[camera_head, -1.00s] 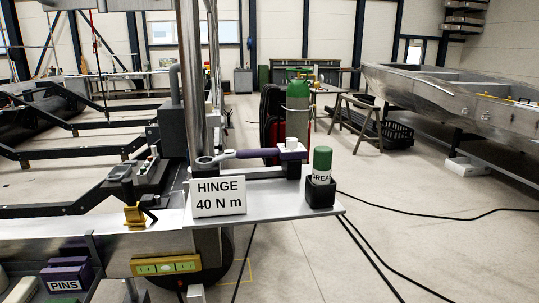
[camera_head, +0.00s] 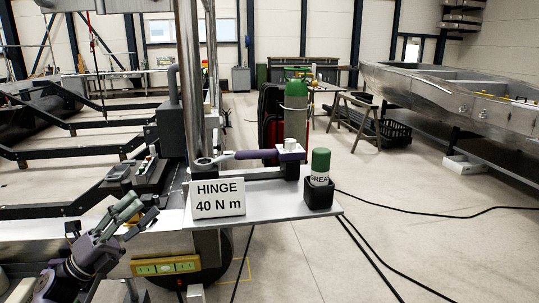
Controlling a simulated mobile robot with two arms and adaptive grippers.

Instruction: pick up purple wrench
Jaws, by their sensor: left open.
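The purple wrench (camera_head: 256,154) lies level above the small grey shelf (camera_head: 283,200), its silver ring end to the left and a white knob on its right end. It seems to rest on dark supports at the shelf's back. The sign reading HINGE 40 N m (camera_head: 218,198) stands in front of its ring end. My left gripper (camera_head: 136,212) is open and empty at the lower left, left of the shelf and lower than the wrench, well apart from it. My right gripper is out of view.
A green-capped grease can (camera_head: 320,167) stands in a black holder at the shelf's right end. A metal post (camera_head: 190,80) rises behind the sign. A yellow socket box (camera_head: 166,265) sits below the shelf. Open floor with black cables lies to the right.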

